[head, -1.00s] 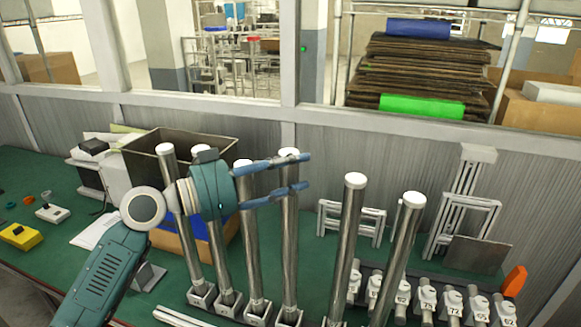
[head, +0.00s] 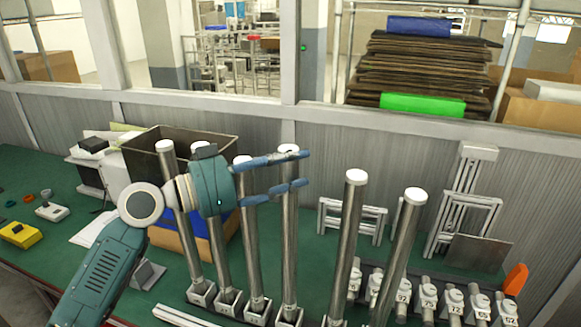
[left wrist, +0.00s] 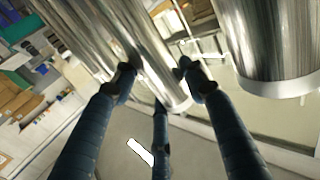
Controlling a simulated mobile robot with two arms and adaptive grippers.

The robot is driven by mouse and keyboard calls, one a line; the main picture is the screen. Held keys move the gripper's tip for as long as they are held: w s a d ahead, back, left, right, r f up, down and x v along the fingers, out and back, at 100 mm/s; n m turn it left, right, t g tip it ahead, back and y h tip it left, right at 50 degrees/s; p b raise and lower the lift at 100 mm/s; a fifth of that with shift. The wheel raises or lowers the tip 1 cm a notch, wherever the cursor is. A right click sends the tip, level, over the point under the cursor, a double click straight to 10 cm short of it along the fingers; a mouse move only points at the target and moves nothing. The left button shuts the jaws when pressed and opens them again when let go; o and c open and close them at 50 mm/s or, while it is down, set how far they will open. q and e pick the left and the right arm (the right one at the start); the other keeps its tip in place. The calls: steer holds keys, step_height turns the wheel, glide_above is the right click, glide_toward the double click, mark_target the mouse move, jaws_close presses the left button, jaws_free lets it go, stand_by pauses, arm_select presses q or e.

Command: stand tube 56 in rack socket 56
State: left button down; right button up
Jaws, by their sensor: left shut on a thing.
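Several tall polished steel tubes with white caps stand in a row. My left gripper (head: 297,169) is shut on the fourth tube from the left (head: 289,235), close below its cap. This tube looks upright, with its lower end at a small grey socket (head: 289,315) in the front row; I cannot tell how deep it sits. In the left wrist view the fingers (left wrist: 155,80) close around the shiny tube (left wrist: 135,45), with another tube (left wrist: 270,45) to the right. The socket labels are too small to read surely, so I cannot tell which is 56. My right gripper is not in view.
Two further tubes (head: 347,245) (head: 402,255) stand to the right, the last one leaning. A dark bin (head: 215,150) stands behind the left tubes. Green bench top (head: 265,245) shows between.

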arm_select(q)
steer(key=shift+r+b, duration=0.1)
steer(key=shift+b, duration=0.25)
stand_by(0.7)
steer(key=shift+f+b, duration=0.65)
steer(key=c, duration=1.3)
jaws_free()
steer(key=shift+r, duration=0.1)
steer(key=shift+o, duration=0.2)
steer(key=shift+f, duration=0.2)
steer(key=shift+b+v, duration=0.5)
steer(key=shift+v, duration=0.25)
steer(key=b+v, duration=0.5)
steer(key=v, duration=0.4)
steer(key=shift+s+a, duration=0.15)
steer(key=shift+a, duration=0.15)
